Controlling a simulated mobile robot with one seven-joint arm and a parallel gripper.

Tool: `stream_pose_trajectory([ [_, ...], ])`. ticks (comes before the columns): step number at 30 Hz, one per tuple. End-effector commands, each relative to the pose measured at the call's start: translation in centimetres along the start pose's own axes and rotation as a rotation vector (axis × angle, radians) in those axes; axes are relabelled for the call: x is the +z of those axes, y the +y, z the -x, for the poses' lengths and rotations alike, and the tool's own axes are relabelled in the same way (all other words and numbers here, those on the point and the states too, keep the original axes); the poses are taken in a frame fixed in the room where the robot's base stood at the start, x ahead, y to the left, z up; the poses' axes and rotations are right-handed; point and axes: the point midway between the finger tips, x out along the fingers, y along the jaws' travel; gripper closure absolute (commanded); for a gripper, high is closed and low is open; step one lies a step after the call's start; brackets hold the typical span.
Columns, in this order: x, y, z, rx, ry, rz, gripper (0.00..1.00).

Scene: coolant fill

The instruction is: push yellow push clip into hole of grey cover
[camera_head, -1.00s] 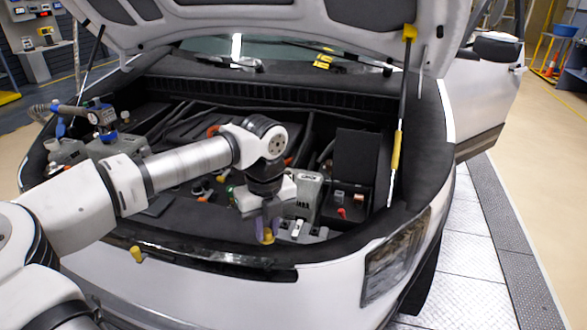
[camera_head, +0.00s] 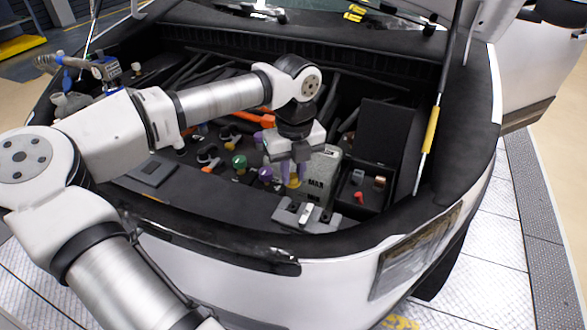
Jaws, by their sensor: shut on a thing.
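My gripper (camera_head: 292,177) has purple fingers and is shut on a yellow push clip (camera_head: 293,182). It holds the clip upright over the right part of the engine bay, in front of a pale canister. The fingers hide part of the clip. A dark grey cover (camera_head: 205,196) appears to run along the front of the bay, below and left of the gripper. I cannot make out its hole. The clip seems apart from the cover, though its exact height is hard to tell.
The pale canister (camera_head: 322,176) marked MAX stands close to the gripper's right. A grey block (camera_head: 307,214) lies just in front. A black open box (camera_head: 362,180) is at the right. Green (camera_head: 239,161) and purple (camera_head: 265,175) caps stand left. A bonnet strut (camera_head: 431,130) rises at the right.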

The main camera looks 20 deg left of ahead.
Motion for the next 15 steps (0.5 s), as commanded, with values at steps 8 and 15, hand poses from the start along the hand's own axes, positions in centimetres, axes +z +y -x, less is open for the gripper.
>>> stream_pose_trajectory([
  [8,0.0,0.0,-0.8,-0.026,0.001,-0.002,1.0],
  [15,0.0,0.0,-3.2,-0.026,0.001,-0.002,1.0],
])
